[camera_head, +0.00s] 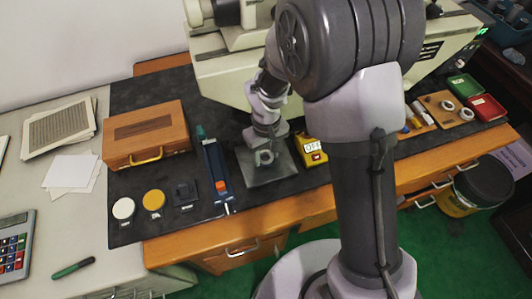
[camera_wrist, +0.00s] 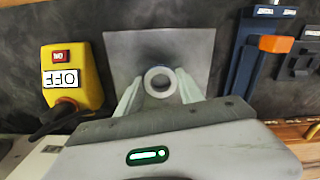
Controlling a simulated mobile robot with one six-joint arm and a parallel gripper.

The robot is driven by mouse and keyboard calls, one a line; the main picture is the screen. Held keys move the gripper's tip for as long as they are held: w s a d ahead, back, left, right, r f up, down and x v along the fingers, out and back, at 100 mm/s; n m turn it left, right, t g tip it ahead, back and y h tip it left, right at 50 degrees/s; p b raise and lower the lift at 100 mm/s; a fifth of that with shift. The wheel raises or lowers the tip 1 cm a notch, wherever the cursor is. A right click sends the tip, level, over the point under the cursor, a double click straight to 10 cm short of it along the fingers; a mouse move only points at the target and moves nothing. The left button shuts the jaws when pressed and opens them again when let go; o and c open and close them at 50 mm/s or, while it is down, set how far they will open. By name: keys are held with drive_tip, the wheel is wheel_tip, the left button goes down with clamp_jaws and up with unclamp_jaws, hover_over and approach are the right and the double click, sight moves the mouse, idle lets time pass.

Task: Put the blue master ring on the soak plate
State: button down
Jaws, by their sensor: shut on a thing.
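My gripper (camera_head: 264,157) is shut on a ring (camera_wrist: 147,84). The square grey metal plate (camera_head: 262,179), which looks like the soak plate, lies on the dark mat directly below the ring. The plate shows behind the ring in the wrist view (camera_wrist: 190,47). I cannot tell whether the ring touches the plate or hangs just above it.
A yellow box with an OFF display (camera_head: 311,150) stands right of the plate. A blue tool with an orange part (camera_head: 215,175) stands left, near a wooden case (camera_head: 146,135).

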drive_tip(key=shift+f, duration=0.1)
drive_tip(key=c, duration=0.7)
unclamp_jaws()
drive_tip(key=shift+o, duration=0.2)
wheel_tip(320, 180, up, 8)
drive_tip(key=p, duration=0.6)
drive_tip(key=shift+r, duration=0.25)
